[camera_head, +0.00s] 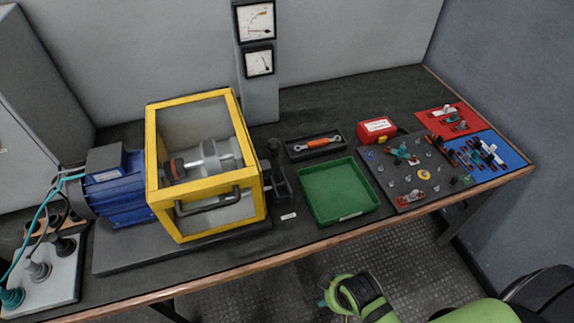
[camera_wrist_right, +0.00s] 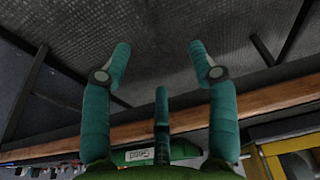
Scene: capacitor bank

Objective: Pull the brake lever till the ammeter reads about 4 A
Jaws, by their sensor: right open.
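Two dial meters are on the grey post at the back, an upper meter (camera_head: 255,21) and a lower meter (camera_head: 259,62). Their scales are too small to read, and I cannot tell which is the ammeter. A dark upright part with a knob-like top (camera_head: 274,146) stands just right of the yellow-framed guard (camera_head: 208,97); it may be the brake lever, but I cannot be sure. My right gripper (camera_head: 325,301) is in front of the table edge, away from this part. In the wrist view, my right gripper (camera_wrist_right: 160,50) has its fingers spread and empty. My left gripper is not in view.
A blue motor (camera_head: 121,190) joins the guard's left side. A green tray (camera_head: 338,190), a wrench holder (camera_head: 314,145), a red box (camera_head: 377,130) and a grey parts board (camera_head: 410,172) lie to the right. Cables and plugs occupy the left end.

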